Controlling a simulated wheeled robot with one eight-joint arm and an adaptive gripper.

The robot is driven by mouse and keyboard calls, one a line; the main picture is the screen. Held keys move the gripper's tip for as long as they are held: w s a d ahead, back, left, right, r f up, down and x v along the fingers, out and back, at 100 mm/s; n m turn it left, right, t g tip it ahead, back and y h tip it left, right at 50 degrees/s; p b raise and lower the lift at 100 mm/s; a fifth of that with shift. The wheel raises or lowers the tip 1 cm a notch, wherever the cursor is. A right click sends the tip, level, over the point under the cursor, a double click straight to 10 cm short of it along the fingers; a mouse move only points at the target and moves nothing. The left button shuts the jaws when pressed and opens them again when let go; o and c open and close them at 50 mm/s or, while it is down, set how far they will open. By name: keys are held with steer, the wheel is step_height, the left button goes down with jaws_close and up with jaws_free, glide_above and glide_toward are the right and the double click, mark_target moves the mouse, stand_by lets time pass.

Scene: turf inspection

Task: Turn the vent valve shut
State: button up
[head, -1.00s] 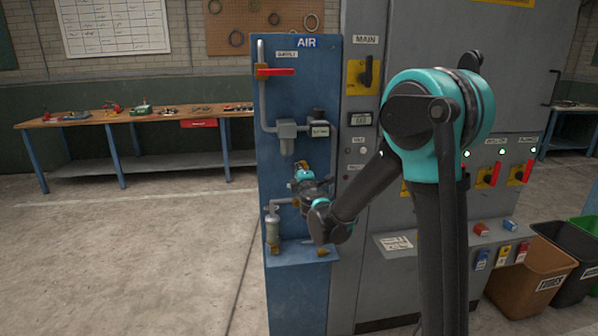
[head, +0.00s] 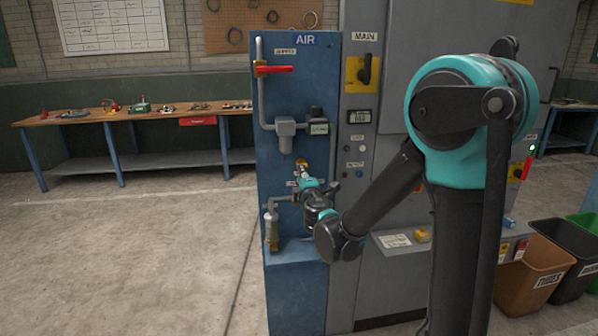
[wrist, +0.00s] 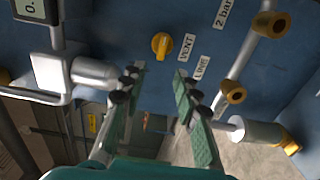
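The vent valve is a yellow knob (wrist: 161,44) on the blue panel, beside the VENT and LINE labels in the wrist view. It shows small in the head view (head: 301,165), just above the end of my arm. My gripper (wrist: 157,74) is open, with its two green-backed, dark-padded fingers apart and nothing between them. In the wrist view the knob lies beyond the fingertips, roughly in line with the gap, and appears apart from them. In the head view my gripper (head: 306,181) is partly hidden by my wrist. The knob's exact setting is hard to tell.
The blue AIR panel (head: 262,160) carries a red supply handle (head: 275,69), grey pipework and a filter (head: 285,130). A small cylinder (head: 272,228) stands at the lower left. The grey MAIN cabinet (head: 390,60) adjoins on the right. Floor left of the panel is clear.

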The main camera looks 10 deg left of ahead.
steer(key=v, duration=0.5)
steer(key=s+d+f+m+g+h, duration=0.2)
steer(key=d+f+m+h, duration=0.15)
steer(key=d, duration=0.45)
steer(key=s+d+f+m+g+h, duration=0.1)
steer(key=s+d+f+m+h, duration=0.15)
steer(key=d+m, duration=0.45)
steer(key=s+d+f+m+g+h, duration=0.1)
steer(key=d+f+m+g+h, duration=0.15)
steer(key=d, duration=0.75)
steer(key=s+d+f+m+g+y, duration=0.1)
steer(key=s+f+m+g, duration=0.3)
steer(key=s, duration=0.6)
steer(key=s+d+f+m+g+y, duration=0.1)
steer(key=s+f+m+g+y, duration=0.1)
steer(key=s+f, duration=0.7)
steer(key=shift+s+d+f+m+g, duration=0.2)
steer(key=shift+s+m+g, duration=0.4)
steer(key=shift+m+g, duration=0.45)
steer(key=shift+y, duration=0.25)
